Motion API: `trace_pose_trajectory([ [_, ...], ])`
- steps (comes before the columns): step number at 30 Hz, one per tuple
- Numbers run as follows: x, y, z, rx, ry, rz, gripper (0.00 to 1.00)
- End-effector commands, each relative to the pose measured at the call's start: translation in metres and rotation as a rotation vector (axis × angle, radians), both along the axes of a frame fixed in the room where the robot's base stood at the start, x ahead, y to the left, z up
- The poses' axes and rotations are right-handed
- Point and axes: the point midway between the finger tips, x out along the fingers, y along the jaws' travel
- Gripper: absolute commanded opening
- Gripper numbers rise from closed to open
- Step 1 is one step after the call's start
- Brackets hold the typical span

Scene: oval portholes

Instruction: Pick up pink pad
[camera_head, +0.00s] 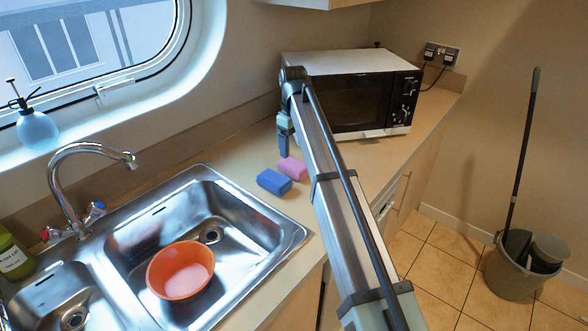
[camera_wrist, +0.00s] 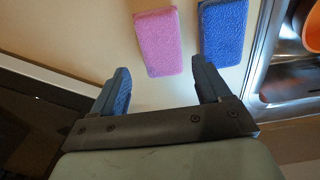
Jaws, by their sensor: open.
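The pink pad (camera_head: 292,168) lies flat on the counter between the sink and the microwave, just beyond the blue pad (camera_head: 274,182). In the wrist view the pink pad (camera_wrist: 158,42) lies ahead of my gripper (camera_wrist: 160,82), roughly between the lines of the two fingers and apart from them. The blue pad (camera_wrist: 223,31) lies to its right, with a narrow gap, ahead of the right finger. My gripper is open and empty. In the head view my gripper (camera_head: 284,150) points down over the counter by the pink pad, partly hidden by my arm.
A microwave (camera_head: 350,95) stands behind my gripper. The steel sink (camera_head: 290,236) is left of the pads and holds an orange bowl (camera_head: 180,270). A chrome tap (camera_head: 75,155) rises behind the sink. Some counter (camera_head: 232,146) behind the pads is clear.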

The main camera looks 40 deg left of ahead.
Motion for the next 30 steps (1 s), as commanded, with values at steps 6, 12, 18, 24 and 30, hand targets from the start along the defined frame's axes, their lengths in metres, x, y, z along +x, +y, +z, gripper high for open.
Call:
trace_pose_trajectory([
  [6,0.000,0.000,-0.024,0.000,0.000,-0.001,0.77],
  [12,-0.001,-0.001,-0.035,0.000,0.000,-0.001,0.77],
  [18,-0.003,-0.005,-0.060,0.000,0.001,-0.001,0.77],
  [24,-0.002,-0.004,-0.077,0.000,0.000,-0.001,0.77],
  [30,-0.002,-0.004,-0.077,0.001,0.000,-0.001,0.76],
])
